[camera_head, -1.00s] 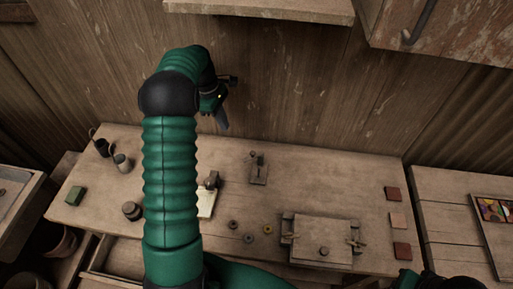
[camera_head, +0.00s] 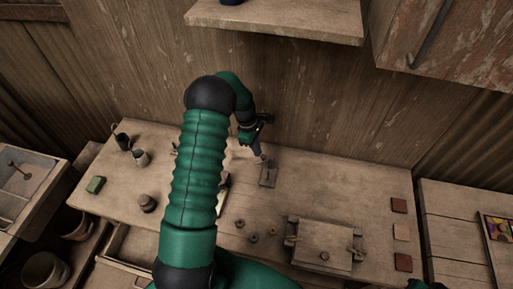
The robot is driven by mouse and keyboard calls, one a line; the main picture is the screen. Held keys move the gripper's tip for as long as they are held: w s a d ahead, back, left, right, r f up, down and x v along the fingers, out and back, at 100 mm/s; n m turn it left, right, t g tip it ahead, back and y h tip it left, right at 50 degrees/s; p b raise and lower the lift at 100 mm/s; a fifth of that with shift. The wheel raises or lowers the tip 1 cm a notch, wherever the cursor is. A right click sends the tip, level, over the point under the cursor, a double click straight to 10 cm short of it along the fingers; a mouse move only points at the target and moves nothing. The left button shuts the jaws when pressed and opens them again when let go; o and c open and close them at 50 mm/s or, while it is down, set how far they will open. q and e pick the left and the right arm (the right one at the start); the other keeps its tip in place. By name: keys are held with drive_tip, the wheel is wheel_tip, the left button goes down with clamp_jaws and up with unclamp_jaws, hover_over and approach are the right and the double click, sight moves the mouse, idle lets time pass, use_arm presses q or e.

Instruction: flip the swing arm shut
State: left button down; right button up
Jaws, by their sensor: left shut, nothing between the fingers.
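A small wooden device (camera_head: 268,177) with a flat base stands at the back middle of the bench, and an upright piece at its back end is partly hidden by my gripper. It may carry the swing arm, but I cannot tell for sure. My left gripper (camera_head: 257,153) is shut and empty, pointing down just above and behind this device. I cannot tell whether its fingertips touch it. Another device with a pale plate (camera_head: 223,193) stands to its left, partly hidden behind my left arm.
A wooden box with rope handles (camera_head: 322,238) sits at the front right of the bench (camera_head: 370,190). Several small rings (camera_head: 254,237) lie left of it.

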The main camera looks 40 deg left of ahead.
use_arm(q)
drive_tip(key=shift+d+r, duration=0.1)
drive_tip(key=shift+d, duration=0.15)
drive_tip(key=n, duration=0.1)
drive_tip(key=s+n, duration=0.1)
drive_tip(key=shift+d+n+t+p, duration=0.3)
drive_tip(key=shift+s+d+n, duration=0.1)
drive_tip(key=shift+d+n, duration=0.2)
drive_tip(key=shift+n, duration=0.2)
drive_tip(key=d+n+p, duration=0.1)
drive_tip(key=n, duration=0.1)
drive_tip(key=d+n+y+p, duration=0.1)
drive_tip(key=n, duration=0.1)
drive_tip(key=d+n+t+p, duration=0.1)
drive_tip(key=n, duration=0.1)
drive_tip(key=shift+s+n, duration=0.3)
drive_tip(key=shift+s, duration=0.1)
use_arm(e)
drive_tip(key=v, duration=0.3)
drive_tip(key=shift+w+d+r, duration=0.1)
drive_tip(key=shift+w+r, duration=0.1)
drive_tip(key=shift+r, duration=0.15)
use_arm(q)
drive_tip(key=shift+d+n+y, duration=0.3)
drive_tip(key=shift+n, duration=0.3)
use_arm(e)
drive_tip(key=shift+r, duration=0.25)
